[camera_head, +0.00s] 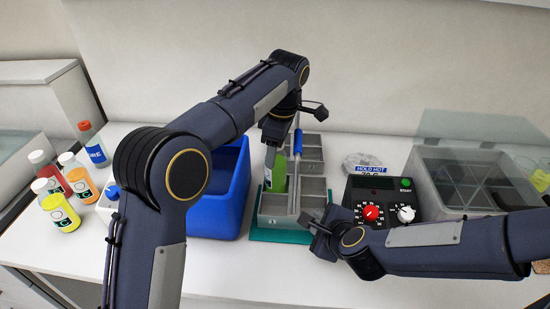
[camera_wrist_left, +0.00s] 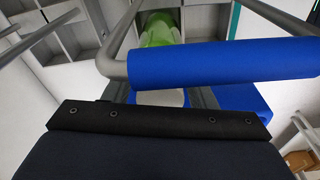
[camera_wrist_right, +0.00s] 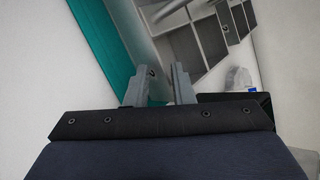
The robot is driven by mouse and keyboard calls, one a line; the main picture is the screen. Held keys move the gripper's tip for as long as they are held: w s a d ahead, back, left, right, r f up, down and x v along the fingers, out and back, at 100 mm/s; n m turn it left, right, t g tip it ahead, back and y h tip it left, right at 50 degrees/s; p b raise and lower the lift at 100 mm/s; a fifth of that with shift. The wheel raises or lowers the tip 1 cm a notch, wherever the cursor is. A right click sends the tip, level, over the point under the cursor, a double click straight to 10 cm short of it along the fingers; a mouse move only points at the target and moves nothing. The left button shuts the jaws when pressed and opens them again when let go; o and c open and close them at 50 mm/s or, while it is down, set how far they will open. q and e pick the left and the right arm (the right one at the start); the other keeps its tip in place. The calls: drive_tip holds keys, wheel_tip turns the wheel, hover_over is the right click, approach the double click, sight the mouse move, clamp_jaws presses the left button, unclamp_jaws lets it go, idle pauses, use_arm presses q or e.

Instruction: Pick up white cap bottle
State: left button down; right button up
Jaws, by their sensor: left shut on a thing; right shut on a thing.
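A green bottle (camera_head: 275,174) stands in a compartment of the grey divided carrier (camera_head: 273,206), left of the carrier's blue handle (camera_head: 298,141). My left gripper (camera_head: 272,139) reaches down on it from above. In the left wrist view the green bottle (camera_wrist_left: 160,28) has a white cap (camera_wrist_left: 160,97) between my left fingers, partly hidden by the blue handle. My right gripper (camera_head: 309,222) is at the carrier's near right side. In the right wrist view its fingers (camera_wrist_right: 162,76) close around a grey bar of the carrier.
A teal mat (camera_head: 275,236) lies under the carrier. A blue bin (camera_head: 215,216) stands close on the left. Several bottles (camera_head: 58,206) stand at the far left. A dark hot plate (camera_head: 384,204) and a glass-lidded box (camera_head: 455,195) stand to the right.

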use_arm(q)
wheel_tip(320, 180, up, 4)
drive_tip(key=shift+f, duration=0.15)
use_arm(e)
drive_tip(key=shift+f, duration=0.1)
use_arm(q)
drive_tip(key=shift+s+r, duration=0.15)
drive_tip(key=shift+r, duration=0.2)
drive_tip(key=s, duration=1.7)
drive_tip(key=shift+s, duration=0.4)
use_arm(e)
drive_tip(key=shift+s, duration=0.1)
use_arm(q)
drive_tip(key=shift+r, duration=1.4)
use_arm(e)
drive_tip(key=o, duration=0.9)
use_arm(q)
drive_tip(key=shift+w, duration=0.1)
